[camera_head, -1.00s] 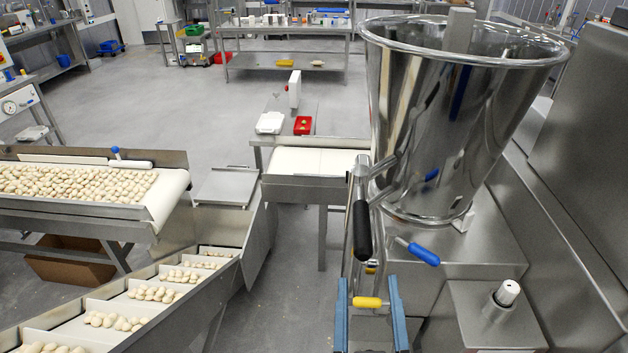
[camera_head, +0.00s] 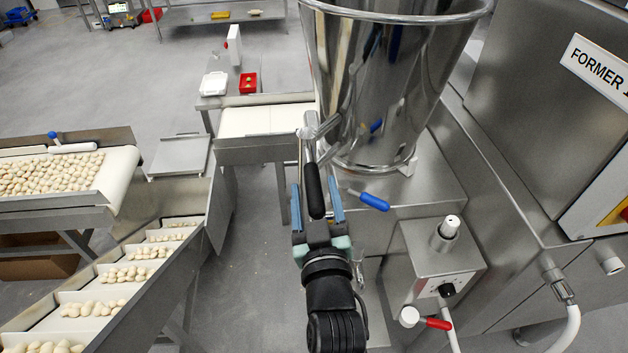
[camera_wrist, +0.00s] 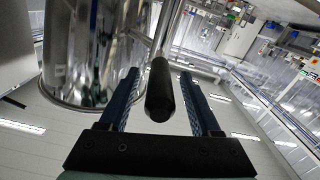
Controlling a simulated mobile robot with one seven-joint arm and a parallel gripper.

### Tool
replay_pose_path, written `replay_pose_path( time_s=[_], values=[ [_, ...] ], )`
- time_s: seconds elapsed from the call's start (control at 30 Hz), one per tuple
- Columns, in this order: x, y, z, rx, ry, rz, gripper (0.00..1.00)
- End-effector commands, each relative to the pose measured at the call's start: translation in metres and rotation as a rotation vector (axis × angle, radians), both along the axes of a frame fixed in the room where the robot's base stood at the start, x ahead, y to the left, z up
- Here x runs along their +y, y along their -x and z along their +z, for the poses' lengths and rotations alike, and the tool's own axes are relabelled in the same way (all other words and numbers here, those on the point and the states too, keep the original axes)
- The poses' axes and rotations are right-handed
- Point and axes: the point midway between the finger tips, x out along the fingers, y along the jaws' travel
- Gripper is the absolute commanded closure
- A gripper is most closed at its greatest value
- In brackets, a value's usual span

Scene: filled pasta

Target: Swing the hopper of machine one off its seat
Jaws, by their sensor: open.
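The hopper (camera_head: 385,85) is a large shiny steel cone standing upright on the machine housing. A handle with a black grip (camera_head: 315,190) hangs from a steel bracket on the hopper's left side. A blue-handled lever (camera_head: 370,201) sticks out at the hopper's base. My gripper (camera_head: 316,192) is open, its blue fingers on either side of the black grip. In the wrist view the black grip (camera_wrist: 160,92) lies between the two fingers, with visible gaps to both. The hopper wall (camera_wrist: 85,60) fills the left of that view.
The machine body with a "FORMER" label (camera_head: 598,72) stands at the right. A control box (camera_head: 440,262) with a red-handled valve (camera_head: 436,323) sits below the hopper. A conveyor (camera_head: 262,120) and a pasta incline (camera_head: 120,285) lie to the left. Grey floor shows between.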

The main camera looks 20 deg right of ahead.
Motion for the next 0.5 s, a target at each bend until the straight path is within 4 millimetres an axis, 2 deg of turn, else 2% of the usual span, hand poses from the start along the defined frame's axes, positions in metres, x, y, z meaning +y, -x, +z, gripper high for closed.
replay_pose_path(
  time_s=[0.2,0.47,0.5],
  values=[
    [-0.0034,-0.0113,0.0006,-0.001,0.000,-0.001,0.36],
    [-0.0035,-0.0118,0.0002,-0.001,0.000,-0.001,0.36],
    [-0.0036,-0.0118,0.0001,-0.001,0.000,-0.001,0.41]
  ],
)
